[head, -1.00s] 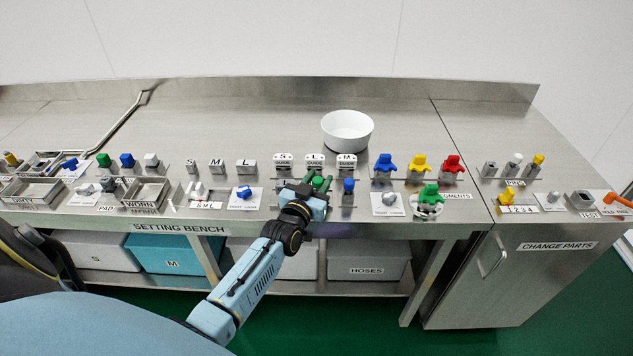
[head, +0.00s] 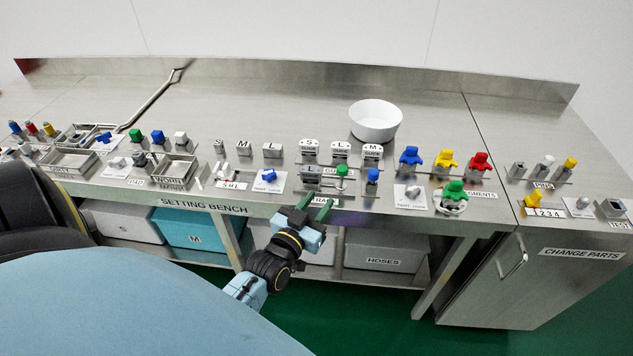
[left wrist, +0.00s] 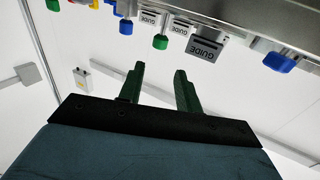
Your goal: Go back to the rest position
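My left gripper (head: 318,207) is in front of the setting bench's (head: 262,97) front edge, near the middle. Its two green fingers (left wrist: 160,88) stand apart with nothing between them, in the left wrist view too. Just beyond the fingertips stand a green-topped peg (head: 341,170), a grey guide block (head: 311,172) and a blue-topped peg (head: 373,176), all apart from the fingers. My right gripper is not in view.
A white bowl (head: 375,121) stands on the bench behind the guide blocks. Blue, yellow and red pieces (head: 445,159) stand right of centre. Bins (head: 195,232) sit on the shelf below. The change parts cabinet (head: 540,250) is at the right.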

